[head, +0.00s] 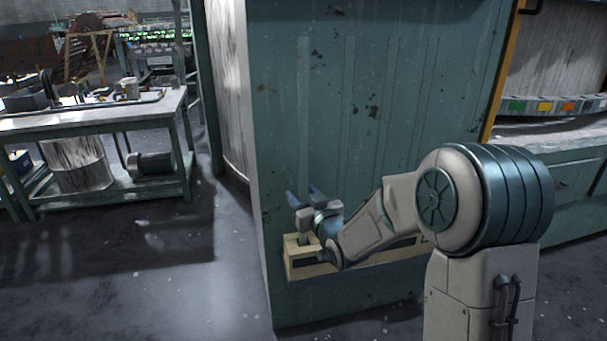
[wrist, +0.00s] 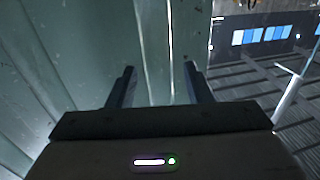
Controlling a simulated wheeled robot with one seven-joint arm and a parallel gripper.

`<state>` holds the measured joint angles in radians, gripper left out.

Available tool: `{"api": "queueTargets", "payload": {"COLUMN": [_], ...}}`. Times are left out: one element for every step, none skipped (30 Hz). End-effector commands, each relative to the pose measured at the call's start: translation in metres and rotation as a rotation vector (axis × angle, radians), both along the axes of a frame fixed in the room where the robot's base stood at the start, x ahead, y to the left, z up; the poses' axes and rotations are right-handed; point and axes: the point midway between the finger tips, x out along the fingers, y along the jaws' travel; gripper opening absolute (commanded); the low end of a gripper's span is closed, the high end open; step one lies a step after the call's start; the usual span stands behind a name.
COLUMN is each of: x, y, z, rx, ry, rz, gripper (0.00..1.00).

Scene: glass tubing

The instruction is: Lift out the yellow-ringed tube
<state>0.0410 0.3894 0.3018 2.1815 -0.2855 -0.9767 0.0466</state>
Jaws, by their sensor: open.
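My gripper (head: 304,194) is open, its two dark fingers pointing up in front of the teal panel. In the wrist view the fingers (wrist: 158,78) stand wide apart with nothing between them but the pale green panel behind. A cream rack or box (head: 297,271) with dark openings sits low against the panel, just below my gripper and partly hidden by my arm. I cannot make out a yellow-ringed tube in either view.
The tall teal panel (head: 375,100) stands close behind my arm. A workbench (head: 60,124) with clutter is at the left, with a drum (head: 80,165) beneath. Open floor (head: 150,260) lies at the lower left. A counter with colored squares (head: 545,106) is at the right.

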Motion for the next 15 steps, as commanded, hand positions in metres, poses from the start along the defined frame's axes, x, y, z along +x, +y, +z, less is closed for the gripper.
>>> {"api": "queueTargets", "payload": {"x": [-0.0002, -0.0002, -0.0003, -0.0003, -0.0003, -0.0004, -0.0003, -0.0004, -0.0004, -0.0003, -0.0003, -0.0003, -0.0003, -0.0003, -0.0003], "y": [-0.0001, -0.0001, -0.0001, -0.0001, -0.0001, -0.0002, -0.0003, -0.0002, -0.0002, -0.0003, -0.0003, -0.0003, -0.0003, -0.0003, -0.0003], "z": [0.0001, 0.0001, 0.0001, 0.0000, 0.0000, 0.0000, 0.0000, 0.0000, 0.0000, 0.0003, 0.0003, 0.0003, 0.0002, 0.0003, 0.0009], "rx": [0.000, 0.000, 0.000, 0.000, 0.000, 0.000, 0.000, 0.000, 0.000, 0.000, 0.000, 0.000, 0.000, 0.000, 0.000], "ry": [0.000, 0.000, 0.000, 0.000, 0.000, 0.000, 0.000, 0.000, 0.000, 0.000, 0.000, 0.000, 0.000, 0.000, 0.000], "rz": [0.000, 0.000, 0.000, 0.000, 0.000, 0.000, 0.000, 0.000, 0.000, 0.000, 0.000, 0.000, 0.000, 0.000, 0.000], "gripper": [0.46, 0.46, 0.38, 0.30, 0.21, 0.10, 0.02, 0.00, 0.00, 0.00, 0.00, 0.00, 0.00, 0.00, 0.00]}}
